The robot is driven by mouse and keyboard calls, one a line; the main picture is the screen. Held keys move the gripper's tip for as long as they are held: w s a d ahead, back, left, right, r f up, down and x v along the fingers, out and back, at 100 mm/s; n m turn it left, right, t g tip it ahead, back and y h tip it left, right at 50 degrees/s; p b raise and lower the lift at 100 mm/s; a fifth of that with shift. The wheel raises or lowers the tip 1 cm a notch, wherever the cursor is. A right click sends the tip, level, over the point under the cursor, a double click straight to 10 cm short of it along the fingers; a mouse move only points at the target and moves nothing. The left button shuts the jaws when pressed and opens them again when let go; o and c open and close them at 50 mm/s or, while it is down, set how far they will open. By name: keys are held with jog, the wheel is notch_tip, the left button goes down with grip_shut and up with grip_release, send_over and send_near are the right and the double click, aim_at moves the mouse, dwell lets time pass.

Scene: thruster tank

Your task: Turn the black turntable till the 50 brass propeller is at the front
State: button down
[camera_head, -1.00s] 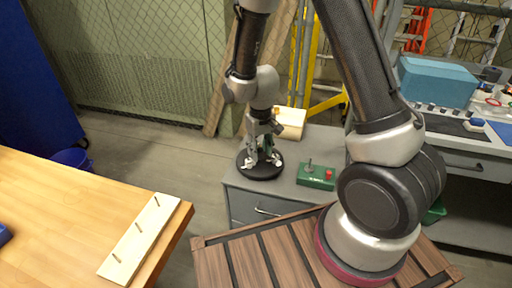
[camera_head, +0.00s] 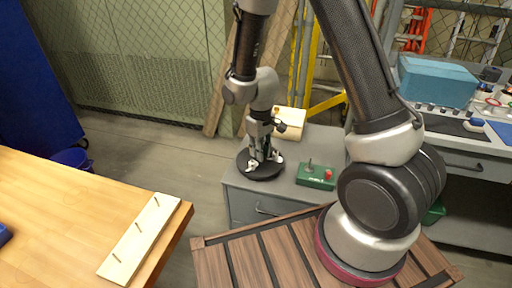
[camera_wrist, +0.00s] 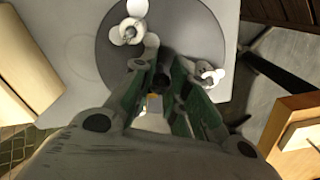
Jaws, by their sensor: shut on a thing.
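The black turntable (camera_head: 246,174) is a round disc on the grey cabinet top, left of the green control box. It fills the upper middle of the wrist view (camera_wrist: 185,30). Two pale propellers show on it in the wrist view, one upper left (camera_wrist: 128,20) and one right of the fingers (camera_wrist: 207,75). A small brass-coloured sliver (camera_wrist: 152,97) shows between my fingers; I cannot tell whether it is the 50 propeller. No number can be read. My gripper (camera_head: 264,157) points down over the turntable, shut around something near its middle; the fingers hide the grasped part.
A green box (camera_head: 316,176) with a lever and a red button stands right of the turntable. A light wooden block (camera_head: 292,122) is behind it. A pegged board (camera_head: 140,238) lies on the wooden table at left. A blue box (camera_head: 437,80) stands on the right bench.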

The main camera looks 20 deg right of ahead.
jog(key=shift+n, duration=1.9)
jog(key=shift+n, duration=1.7)
jog(key=n, duration=0.3)
jog(key=shift+n, duration=0.4)
